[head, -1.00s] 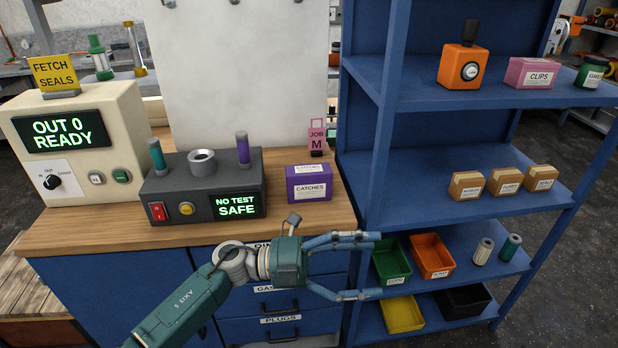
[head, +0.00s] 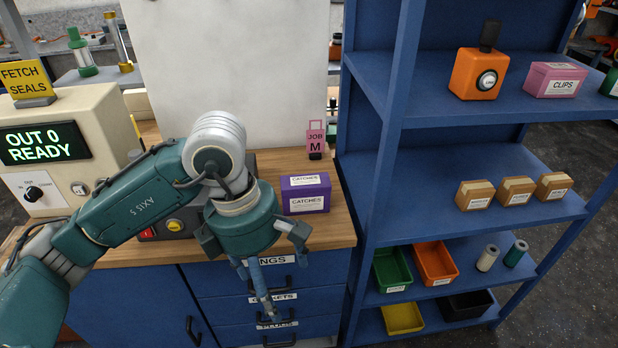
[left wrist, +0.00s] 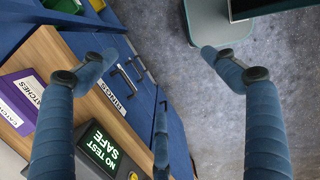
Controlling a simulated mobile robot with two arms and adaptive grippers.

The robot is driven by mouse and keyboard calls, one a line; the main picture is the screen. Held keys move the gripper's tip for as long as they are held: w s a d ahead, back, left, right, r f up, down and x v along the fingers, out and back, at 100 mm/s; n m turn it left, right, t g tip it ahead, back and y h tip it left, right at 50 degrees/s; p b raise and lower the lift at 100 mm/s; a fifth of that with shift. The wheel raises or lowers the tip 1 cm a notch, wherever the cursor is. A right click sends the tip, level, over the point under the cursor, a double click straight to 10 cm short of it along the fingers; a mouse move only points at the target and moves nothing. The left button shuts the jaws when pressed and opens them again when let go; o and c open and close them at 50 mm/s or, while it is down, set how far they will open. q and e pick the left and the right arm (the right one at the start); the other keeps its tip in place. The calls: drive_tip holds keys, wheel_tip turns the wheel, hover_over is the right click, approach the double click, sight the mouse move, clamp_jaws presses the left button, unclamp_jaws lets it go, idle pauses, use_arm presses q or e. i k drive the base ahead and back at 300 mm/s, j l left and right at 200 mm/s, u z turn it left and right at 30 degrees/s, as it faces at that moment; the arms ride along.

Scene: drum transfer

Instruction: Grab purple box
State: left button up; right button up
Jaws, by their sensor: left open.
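The purple box (head: 305,194), labelled CATCHES, sits upright on the wooden bench top near its right end. In the left wrist view the purple box (left wrist: 18,100) shows at the left edge, partly cut off. My left gripper (head: 273,288) points down in front of the bench's front edge, left of the box and apart from it. In the left wrist view my left gripper (left wrist: 158,58) has its fingers spread wide with nothing between them, only floor and drawer fronts beyond. My right gripper is not in view.
A pink JOB M tag (head: 315,140) stands behind the box. The grey NO TEST SAFE unit (left wrist: 105,150) sits beside it, mostly hidden by my arm in the head view. A blue shelf rack (head: 425,100) rises close on the right. Blue drawers (head: 325,300) are below.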

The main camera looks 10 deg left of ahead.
sight(307, 193)
drive_tip(key=i, duration=1.15)
